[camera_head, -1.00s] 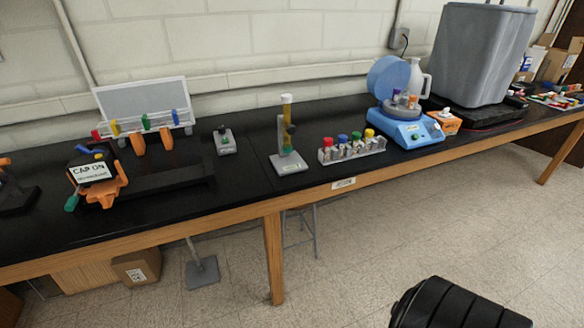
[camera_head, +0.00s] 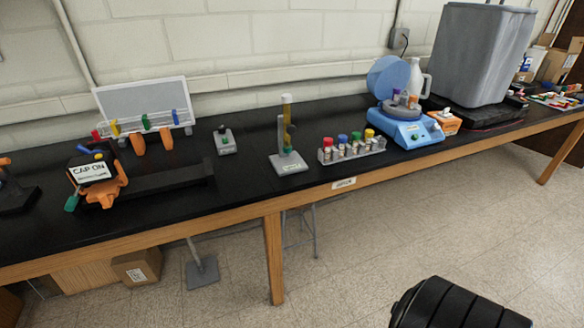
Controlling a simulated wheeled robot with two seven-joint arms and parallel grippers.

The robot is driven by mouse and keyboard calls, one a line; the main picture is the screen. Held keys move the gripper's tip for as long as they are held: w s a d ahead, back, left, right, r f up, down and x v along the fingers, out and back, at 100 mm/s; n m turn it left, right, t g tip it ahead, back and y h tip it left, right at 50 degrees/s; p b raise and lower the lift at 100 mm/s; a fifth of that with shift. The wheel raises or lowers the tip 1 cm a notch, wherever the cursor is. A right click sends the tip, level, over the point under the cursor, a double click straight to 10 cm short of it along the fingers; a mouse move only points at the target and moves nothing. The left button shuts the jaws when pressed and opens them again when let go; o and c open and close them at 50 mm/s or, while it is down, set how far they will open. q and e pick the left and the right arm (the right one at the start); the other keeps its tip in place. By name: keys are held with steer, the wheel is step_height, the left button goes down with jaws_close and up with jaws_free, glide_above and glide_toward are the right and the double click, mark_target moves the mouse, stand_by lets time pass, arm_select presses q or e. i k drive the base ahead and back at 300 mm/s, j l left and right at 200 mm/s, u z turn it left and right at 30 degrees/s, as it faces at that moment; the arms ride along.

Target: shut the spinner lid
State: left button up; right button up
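The spinner is a blue machine (camera_head: 408,133) on the bench, right of centre. Its round, light blue lid (camera_head: 388,76) stands open, upright at the back of the machine. The grey bowl (camera_head: 403,111) is uncovered, and small tubes with coloured caps (camera_head: 397,96) stand up in it. Neither of my grippers is in view, so whether they are open or shut is hidden.
A white jug (camera_head: 417,82) stands behind the spinner and an orange-and-white box (camera_head: 445,121) sits at its right. A rack of capped tubes (camera_head: 350,150) is to its left. A large grey bin (camera_head: 480,55) stands farther right.

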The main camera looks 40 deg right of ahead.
mark_target(389, 72)
steer(key=z, duration=2.15)
